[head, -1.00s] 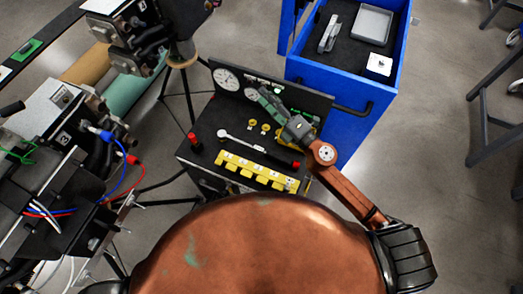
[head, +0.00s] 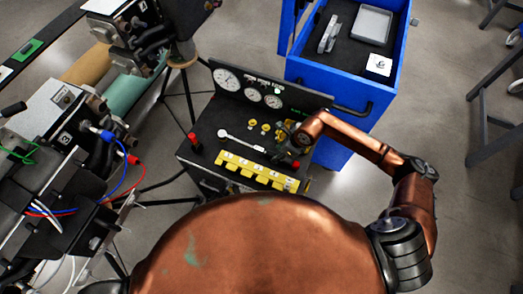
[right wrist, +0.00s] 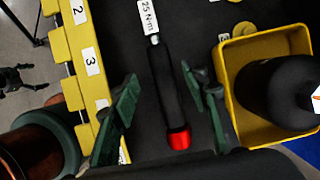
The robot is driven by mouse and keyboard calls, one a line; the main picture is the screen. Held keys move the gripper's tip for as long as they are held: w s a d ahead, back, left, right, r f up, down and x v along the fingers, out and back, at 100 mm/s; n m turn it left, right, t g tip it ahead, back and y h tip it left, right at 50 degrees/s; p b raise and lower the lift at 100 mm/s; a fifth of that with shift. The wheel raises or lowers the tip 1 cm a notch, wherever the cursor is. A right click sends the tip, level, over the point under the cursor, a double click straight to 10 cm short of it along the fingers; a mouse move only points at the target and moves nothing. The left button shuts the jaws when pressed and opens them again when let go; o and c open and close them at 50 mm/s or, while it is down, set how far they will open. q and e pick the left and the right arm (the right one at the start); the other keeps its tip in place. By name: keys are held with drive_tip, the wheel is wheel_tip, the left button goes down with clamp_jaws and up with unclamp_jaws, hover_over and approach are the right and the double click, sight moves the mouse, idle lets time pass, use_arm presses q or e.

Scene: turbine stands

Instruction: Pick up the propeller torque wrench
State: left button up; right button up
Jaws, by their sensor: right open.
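The torque wrench (head: 241,141) lies on the black top of the stand, its silver head to the left and its handle to the right. In the right wrist view its "25 N·m" label, black handle (right wrist: 165,92) and red end cap show. My right gripper (head: 284,154) is over the handle end and partly hides it in the head view. In the right wrist view my open right gripper (right wrist: 159,76) has one green finger on each side of the handle, with gaps on both sides. My left gripper is not in view.
A yellow numbered rack (right wrist: 68,62) runs along one side of the wrench. A yellow bin (right wrist: 237,120) holding a black object is on the other side. Gauges (head: 228,80) stand at the back. A blue drawer cabinet (head: 330,95) stands behind at the right.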

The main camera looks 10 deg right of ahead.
sight(273, 154)
drive_tip(key=shift+w+p+x, duration=0.2)
drive_tip(key=shift+p+x, duration=0.15)
drive_tip(key=shift+x, duration=2)
drive_tip(key=shift+a+r, duration=0.1)
drive_tip(key=shift+c, duration=0.4)
clamp_jaws()
drive_tip(key=shift+w+r, duration=0.1)
